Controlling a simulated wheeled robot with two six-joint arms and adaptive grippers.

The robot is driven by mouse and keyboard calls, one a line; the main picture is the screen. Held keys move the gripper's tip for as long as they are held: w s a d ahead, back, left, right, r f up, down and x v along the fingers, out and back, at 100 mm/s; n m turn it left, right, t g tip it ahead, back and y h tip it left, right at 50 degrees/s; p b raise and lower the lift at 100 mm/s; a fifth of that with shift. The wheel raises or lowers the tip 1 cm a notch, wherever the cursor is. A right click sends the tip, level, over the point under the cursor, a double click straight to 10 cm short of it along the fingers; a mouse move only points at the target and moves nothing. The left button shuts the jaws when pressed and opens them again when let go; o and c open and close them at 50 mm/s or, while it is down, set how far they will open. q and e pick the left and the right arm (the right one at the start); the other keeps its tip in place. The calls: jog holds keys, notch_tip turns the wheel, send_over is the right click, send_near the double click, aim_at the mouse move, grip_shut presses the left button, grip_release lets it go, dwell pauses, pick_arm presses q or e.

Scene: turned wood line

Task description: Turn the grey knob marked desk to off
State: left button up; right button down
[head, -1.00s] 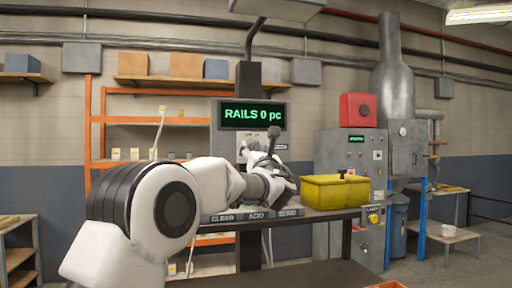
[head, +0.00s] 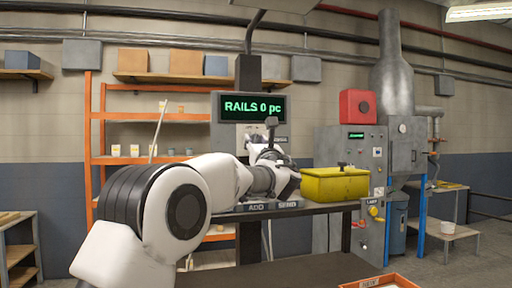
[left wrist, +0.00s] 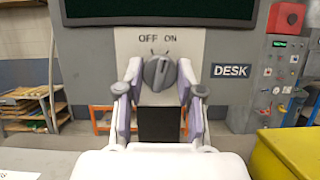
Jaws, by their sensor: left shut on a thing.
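The grey knob (left wrist: 158,72) sits on a pale plate under the words OFF and ON in the left wrist view, with the DESK label (left wrist: 231,71) to its right. Its ridge leans up and to the right, toward the ON side. My left gripper (left wrist: 158,78) has a finger on each side of the knob and is shut on it. In the head view my left gripper (head: 266,152) is at the plate below the screen (head: 252,107), which reads RAILS 0 pc. The knob is hidden there by the gripper. My right gripper is not in view.
A yellow bin (head: 335,185) stands on the desk just right of my left gripper. Buttons marked ADD and SEND (head: 288,205) line the desk's front edge. A grey machine cabinet (head: 355,155) with a red box (head: 358,107) on top stands further right. An orange tray (head: 402,283) is low in front.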

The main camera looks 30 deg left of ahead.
pick_arm(q)
jog(key=n+g, duration=0.1)
jog(key=n, duration=0.1)
jog(key=n+y+b, duration=0.1)
jog(key=n, duration=0.1)
jog(key=shift+w+f+n+g, duration=0.1)
jog(key=shift+n+g, duration=0.3)
jog(key=shift+d+n+g+y, duration=0.1)
jog(key=shift+n+g+y, duration=0.35)
jog(key=shift+n, duration=0.75)
jog(key=shift+n+g, duration=1.05)
jog(key=shift+n, duration=0.65)
jog(key=o, duration=1.1)
jog(key=shift+o, duration=0.2)
jog(key=v, duration=1.2)
